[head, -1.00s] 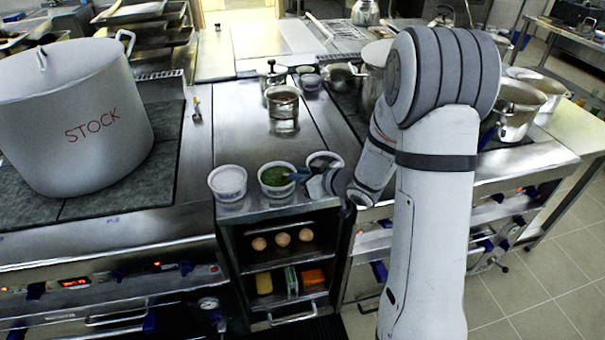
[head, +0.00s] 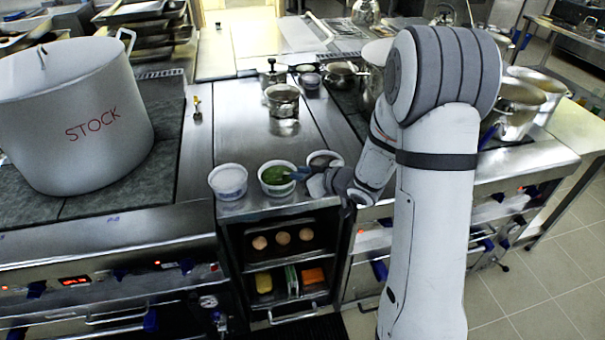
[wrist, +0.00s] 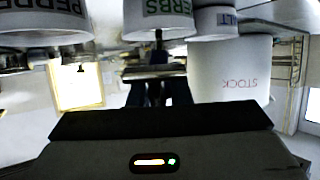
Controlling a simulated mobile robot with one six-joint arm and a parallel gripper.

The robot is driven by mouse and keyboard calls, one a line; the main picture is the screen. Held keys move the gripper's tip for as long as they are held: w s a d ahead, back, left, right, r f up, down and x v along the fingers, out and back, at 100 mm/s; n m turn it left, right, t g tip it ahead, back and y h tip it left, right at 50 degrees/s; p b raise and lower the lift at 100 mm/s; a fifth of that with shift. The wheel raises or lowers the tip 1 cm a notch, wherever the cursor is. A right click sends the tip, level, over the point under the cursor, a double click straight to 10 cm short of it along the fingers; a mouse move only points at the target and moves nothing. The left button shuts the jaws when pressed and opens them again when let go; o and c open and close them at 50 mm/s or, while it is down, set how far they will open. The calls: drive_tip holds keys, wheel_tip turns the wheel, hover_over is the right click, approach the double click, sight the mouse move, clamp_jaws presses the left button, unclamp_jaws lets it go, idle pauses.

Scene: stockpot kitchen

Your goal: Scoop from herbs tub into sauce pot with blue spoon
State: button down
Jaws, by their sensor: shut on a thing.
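The herbs tub (head: 264,189) is a white tub with green contents at the counter's front edge. Its upside-down HERBS label shows in the wrist view (wrist: 166,10). The blue spoon (head: 297,176) reaches from my gripper (head: 312,183) to the herbs tub. Its bowl is not clearly visible, so I cannot tell whether it holds herbs. My gripper is shut on the spoon, just right of the tub; dark fingers also show in the wrist view (wrist: 159,92). A small steel pot (head: 283,102) stands farther back; no label shows whether it is the sauce pot.
The salt tub (head: 228,183) stands left of the herbs, and the pepper tub (head: 322,158) stands right, close to my wrist. The large STOCK pot (head: 90,120) is on the left stove. Steel pots (head: 515,108) stand at right. Counter between tubs and small pot is clear.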

drive_tip(key=shift+w+a, duration=0.15)
drive_tip(key=shift+w, duration=0.05)
drive_tip(key=shift+w+a, duration=0.25)
idle(0.3)
drive_tip(key=shift+r, duration=0.15)
drive_tip(key=shift+s+d+r, duration=0.15)
drive_tip(key=shift+r, duration=0.5)
drive_tip(key=shift+s+d+r, duration=0.1)
drive_tip(key=shift+r, duration=0.55)
drive_tip(key=shift+s+d+r, duration=0.15)
drive_tip(key=shift+r, duration=0.5)
drive_tip(key=shift+s+d+f+t+y, duration=0.15)
drive_tip(key=shift+s+d+t+y, duration=0.1)
drive_tip(key=shift+s+t+y, duration=0.2)
drive_tip(key=shift+s+d+f+t+y, duration=0.1)
drive_tip(key=shift+d+f+t+y, duration=0.2)
drive_tip(key=shift+t+y, duration=0.25)
drive_tip(key=shift+s+d+f+t+y, duration=0.2)
drive_tip(key=shift+s+d+t+y, duration=0.2)
drive_tip(key=shift+t+y, duration=0.45)
drive_tip(key=shift+s, duration=0.1)
